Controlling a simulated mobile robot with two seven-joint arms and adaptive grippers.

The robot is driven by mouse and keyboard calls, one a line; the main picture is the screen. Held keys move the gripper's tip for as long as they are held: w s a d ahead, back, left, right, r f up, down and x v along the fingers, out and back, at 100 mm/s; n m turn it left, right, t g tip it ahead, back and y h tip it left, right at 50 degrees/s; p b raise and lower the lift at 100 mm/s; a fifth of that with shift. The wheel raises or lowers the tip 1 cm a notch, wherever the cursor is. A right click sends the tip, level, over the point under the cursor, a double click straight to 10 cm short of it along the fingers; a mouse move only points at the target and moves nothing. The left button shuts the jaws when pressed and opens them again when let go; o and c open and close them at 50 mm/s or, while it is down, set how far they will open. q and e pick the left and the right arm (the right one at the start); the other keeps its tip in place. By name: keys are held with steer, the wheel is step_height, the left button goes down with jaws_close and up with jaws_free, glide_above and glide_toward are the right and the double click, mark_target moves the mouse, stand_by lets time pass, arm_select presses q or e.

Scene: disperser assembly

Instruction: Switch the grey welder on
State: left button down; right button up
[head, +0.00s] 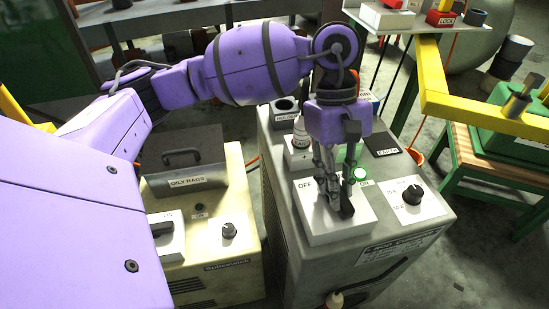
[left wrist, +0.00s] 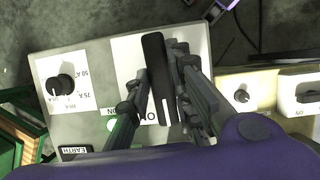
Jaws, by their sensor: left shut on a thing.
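The grey welder (head: 277,165) stands in the middle of the head view. On its top is a white switch plate (head: 322,228) marked OFF at the left, with an ON label beside a bright green lamp (head: 358,174). My left gripper (head: 338,200) points down over this plate. In the left wrist view its fingers (left wrist: 160,112) are on both sides of the black switch lever (left wrist: 155,62), shut on it. The fingers partly hide the lever and lettering; I cannot tell the lever's exact position. The green lamp (left wrist: 123,131) shows beside one finger. My right gripper is not in view.
A cream machine (head: 205,255) with an oily rags box (head: 183,165) stands left. A yellow rail (head: 437,90) and green-framed bench (head: 472,165) are at the right.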

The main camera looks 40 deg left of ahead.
arm_select(q)
steer(key=shift+m, duration=0.4)
steer(key=c, duration=1.6)
jaws_free()
steer(key=shift+o, duration=0.2)
steer(key=v, duration=1.2)
steer(key=shift+d, duration=0.15)
